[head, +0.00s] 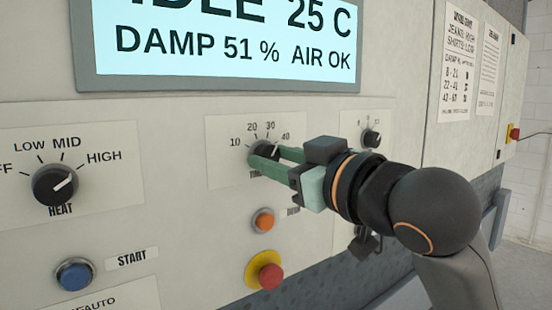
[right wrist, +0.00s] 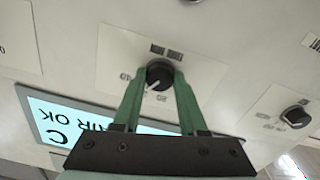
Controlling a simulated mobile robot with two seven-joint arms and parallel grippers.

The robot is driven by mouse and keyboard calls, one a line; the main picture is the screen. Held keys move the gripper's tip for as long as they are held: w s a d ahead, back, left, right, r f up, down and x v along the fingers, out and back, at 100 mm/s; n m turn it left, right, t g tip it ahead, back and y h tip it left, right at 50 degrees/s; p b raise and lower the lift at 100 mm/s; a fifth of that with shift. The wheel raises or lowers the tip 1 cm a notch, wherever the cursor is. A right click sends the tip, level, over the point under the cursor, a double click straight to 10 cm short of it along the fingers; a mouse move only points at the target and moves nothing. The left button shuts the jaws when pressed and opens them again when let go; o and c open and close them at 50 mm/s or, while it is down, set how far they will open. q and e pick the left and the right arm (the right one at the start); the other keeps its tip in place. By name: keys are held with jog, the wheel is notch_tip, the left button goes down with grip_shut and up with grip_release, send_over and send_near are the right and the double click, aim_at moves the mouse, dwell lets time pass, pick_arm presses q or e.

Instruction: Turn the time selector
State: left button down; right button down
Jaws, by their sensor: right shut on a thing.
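The time selector is a black round knob (head: 265,151) on a pale plate marked 10, 20, 30, 40 in the head view. Its pointer line leans toward 40. My right gripper (head: 262,160) has its green fingers on both sides of this knob, shut on it. In the right wrist view the knob (right wrist: 160,74) sits between the two green fingertips (right wrist: 159,80), its white line visible. The word under the knob is mostly hidden by the fingers. My left gripper is not in view.
A heat knob (head: 55,184) is at the left, a smaller knob (head: 371,138) to the right. Below are an orange button (head: 263,220), a red stop button (head: 265,271) on yellow and a blue start button (head: 75,274). A display (head: 225,40) is above.

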jog(key=shift+n, duration=1.1)
jog(key=shift+c, duration=2.2)
grip_release()
jog(key=shift+s+d, duration=0.1)
jog(key=shift+s+d, duration=0.15)
jog(key=shift+s, duration=0.15)
jog(key=b+v, duration=0.2)
jog(key=v, duration=0.9)
jog(key=shift+s+d+b, duration=0.25)
jog(key=shift+b, duration=0.15)
